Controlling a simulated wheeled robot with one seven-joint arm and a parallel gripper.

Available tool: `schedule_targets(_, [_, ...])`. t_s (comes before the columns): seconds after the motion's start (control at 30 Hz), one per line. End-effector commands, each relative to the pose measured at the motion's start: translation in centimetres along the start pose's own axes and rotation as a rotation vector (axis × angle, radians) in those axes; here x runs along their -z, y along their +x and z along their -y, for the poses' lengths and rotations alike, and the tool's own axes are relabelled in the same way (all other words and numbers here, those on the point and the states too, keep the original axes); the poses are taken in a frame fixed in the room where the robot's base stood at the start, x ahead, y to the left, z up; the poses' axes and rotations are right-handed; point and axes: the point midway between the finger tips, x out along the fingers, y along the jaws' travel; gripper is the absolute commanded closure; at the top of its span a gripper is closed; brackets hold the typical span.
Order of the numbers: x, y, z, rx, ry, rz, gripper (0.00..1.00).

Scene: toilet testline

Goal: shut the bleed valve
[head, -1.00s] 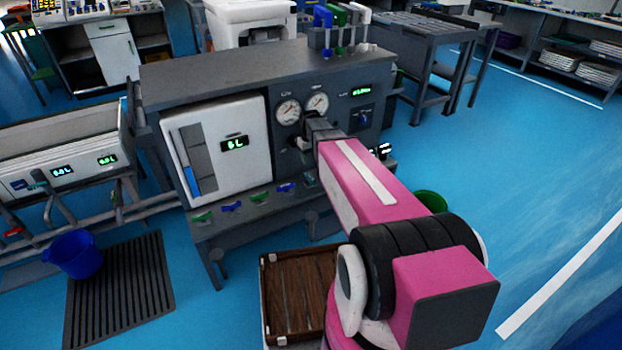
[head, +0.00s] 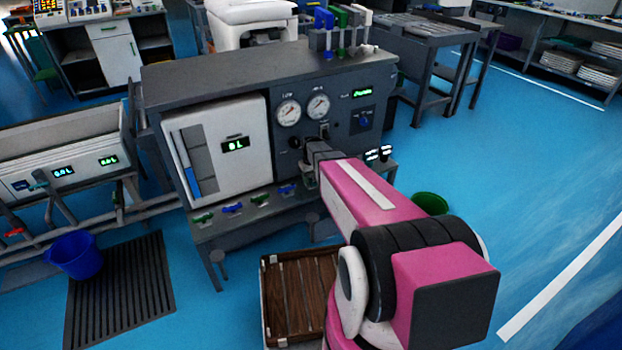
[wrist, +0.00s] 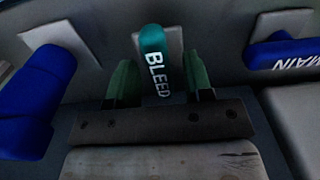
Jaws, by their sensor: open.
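The bleed valve handle (wrist: 152,42) is teal green with white letters reading BLEED. It shows in the wrist view at the top centre, in front of a grey plate. My gripper (wrist: 158,72) is open, with one green-padded finger on each side of the handle; gaps show between the fingers and the handle. In the head view my gripper (head: 309,180) is down at the front of the grey test bench, at the right of the row of valve handles. I cannot make out the bleed handle there.
A blue handle marked MAIN (wrist: 285,55) stands close on the right, and another blue handle (wrist: 35,90) on the left. Two round gauges (head: 303,110) sit on the panel above. A wooden crate (head: 265,290) lies below on the floor.

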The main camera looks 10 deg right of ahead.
Motion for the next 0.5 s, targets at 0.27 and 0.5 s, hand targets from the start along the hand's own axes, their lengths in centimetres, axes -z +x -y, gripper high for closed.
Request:
schedule_targets(0.27, [-0.01,0.0,0.0,0.0,0.0,0.0,0.79])
schedule_targets(0.5, [-0.01,-0.01,0.0,0.0,0.002,0.0,1.0])
